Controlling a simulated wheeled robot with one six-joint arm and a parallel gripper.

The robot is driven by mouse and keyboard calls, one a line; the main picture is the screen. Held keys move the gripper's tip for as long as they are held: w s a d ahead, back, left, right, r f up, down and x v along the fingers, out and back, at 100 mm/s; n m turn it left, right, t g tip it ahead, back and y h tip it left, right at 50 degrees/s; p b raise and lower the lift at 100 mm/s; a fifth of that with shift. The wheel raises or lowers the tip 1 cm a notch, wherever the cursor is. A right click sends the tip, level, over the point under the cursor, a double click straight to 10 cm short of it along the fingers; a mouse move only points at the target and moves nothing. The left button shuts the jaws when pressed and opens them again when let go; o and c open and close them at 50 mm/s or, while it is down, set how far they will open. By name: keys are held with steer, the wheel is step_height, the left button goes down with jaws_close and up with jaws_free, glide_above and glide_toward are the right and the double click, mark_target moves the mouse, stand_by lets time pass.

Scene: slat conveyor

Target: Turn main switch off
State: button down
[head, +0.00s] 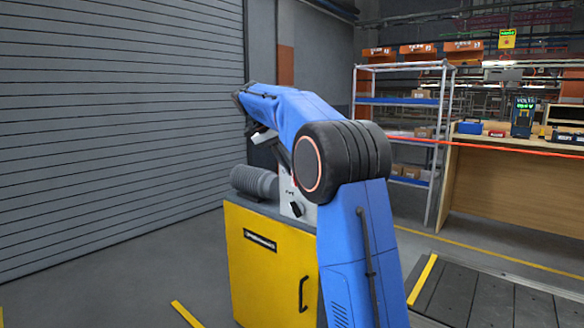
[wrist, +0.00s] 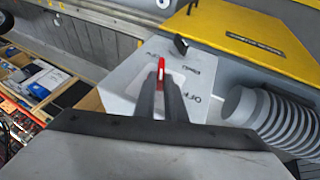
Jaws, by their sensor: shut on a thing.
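The main switch, a red lever (wrist: 160,72) with a pale edge, stands on a light grey switch box (wrist: 121,84) in the wrist view. The letters OFF show on the box to the right of the lever. My gripper (wrist: 160,90) has its two dark fingers shut on the lever, one on each side. In the head view the grey box (head: 287,202) sits on top of a yellow cabinet (head: 265,265). There my blue arm hides most of the gripper and the lever.
A black knob (wrist: 181,45) sticks out of the box near the lever. A grey ribbed motor (head: 255,180) lies beside the box on the cabinet top. A grey roller shutter (head: 110,120) stands at the left. A wooden workbench (head: 500,190) and shelves (head: 400,101) stand at the right.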

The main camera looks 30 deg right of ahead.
steer(key=shift+w+a+f+n+g+h, duration=0.1)
steer(key=shift+w+f+n+g+h, duration=0.2)
steer(key=shift+g, duration=0.4)
steer(key=shift+w+a+f+n+g+h, duration=0.1)
steer(key=shift+w+g+h, duration=0.1)
steer(key=shift+g+h, duration=0.35)
steer(key=c, duration=1.8)
jaws_free()
steer(key=shift+d, duration=0.1)
steer(key=shift+r, duration=0.1)
